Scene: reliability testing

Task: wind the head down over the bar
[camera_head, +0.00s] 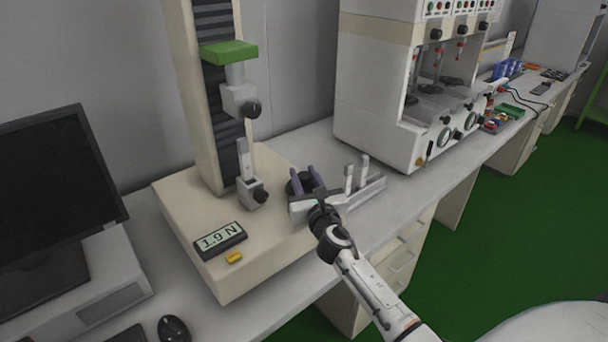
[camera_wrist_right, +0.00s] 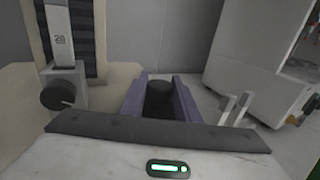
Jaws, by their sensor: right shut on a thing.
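The tester's head (camera_head: 240,98), a grey block with a black knob under a green plate (camera_head: 229,52), sits high on the column. Below it, a pale upright bar (camera_head: 245,160) stands in a lower clamp (camera_head: 252,190) with its own black knob. The bar also shows in the right wrist view (camera_wrist_right: 62,40), marked "28". There is a gap between head and bar. My right gripper (camera_head: 307,180) is shut on a dark round crank knob (camera_wrist_right: 160,98) beside the tester's base, between its purple fingers. My left gripper is out of view.
A display (camera_head: 220,240) on the tester's base (camera_head: 180,205) reads 1.9 N, with a small yellow piece (camera_head: 234,258) beside it. A grey rack with upright pieces (camera_head: 362,175) stands right of my gripper. A monitor (camera_head: 55,190) is at left, a large white machine (camera_head: 375,95) behind.

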